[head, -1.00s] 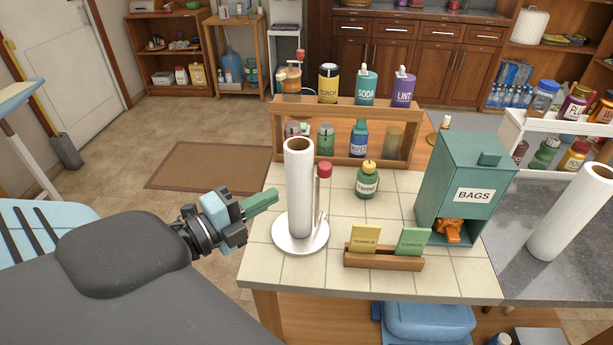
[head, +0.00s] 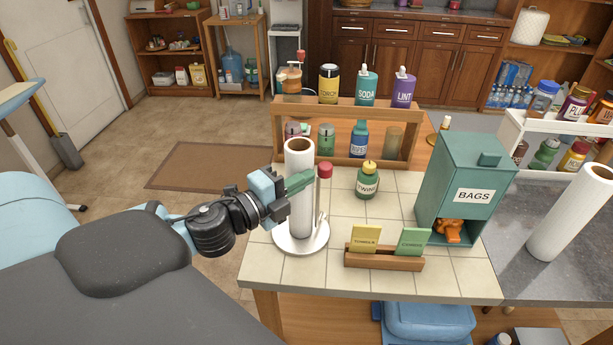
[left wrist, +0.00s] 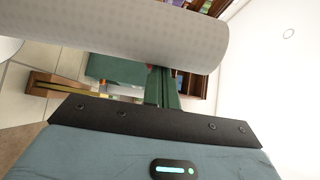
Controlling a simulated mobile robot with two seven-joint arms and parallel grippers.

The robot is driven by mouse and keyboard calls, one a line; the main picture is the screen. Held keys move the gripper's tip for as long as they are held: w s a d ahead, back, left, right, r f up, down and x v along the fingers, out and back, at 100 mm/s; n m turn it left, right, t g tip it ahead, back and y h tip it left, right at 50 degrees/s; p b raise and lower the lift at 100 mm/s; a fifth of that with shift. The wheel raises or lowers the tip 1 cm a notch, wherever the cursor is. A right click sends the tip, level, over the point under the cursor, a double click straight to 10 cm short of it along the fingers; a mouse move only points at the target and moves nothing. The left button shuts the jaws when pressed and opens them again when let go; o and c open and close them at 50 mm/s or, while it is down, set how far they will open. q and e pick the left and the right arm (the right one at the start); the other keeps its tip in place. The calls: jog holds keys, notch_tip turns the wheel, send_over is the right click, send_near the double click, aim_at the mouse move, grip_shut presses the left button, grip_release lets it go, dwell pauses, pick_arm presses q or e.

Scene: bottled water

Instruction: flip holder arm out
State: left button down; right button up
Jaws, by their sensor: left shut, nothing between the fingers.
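The paper towel holder has a round white base (head: 290,245) on the tiled counter, with a tall white roll (head: 301,215) upright on it. Its holder arm stands upright at the roll's right side, with a red tip (head: 324,170) and a pale rod below. My left gripper (head: 308,178) is shut and empty. Its green fingers cross in front of the upper roll, their tips close to the red tip; contact is unclear. In the left wrist view the roll (left wrist: 130,38) covers the ends of the fingers (left wrist: 163,90), and the holder arm is not clearly visible. My right gripper is not in view.
A green twine bottle (head: 367,182) stands behind and right of the holder. A wooden card stand (head: 385,261) is to the front right, near a teal bags box (head: 462,185). A wooden shelf (head: 345,105) with bottles is behind. Tiles between them are bare.

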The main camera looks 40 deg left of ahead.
pick_arm(q)
jog(key=shift+w+d, duration=0.1)
jog(key=shift+w, duration=0.55)
jog(key=shift+w+d, duration=0.15)
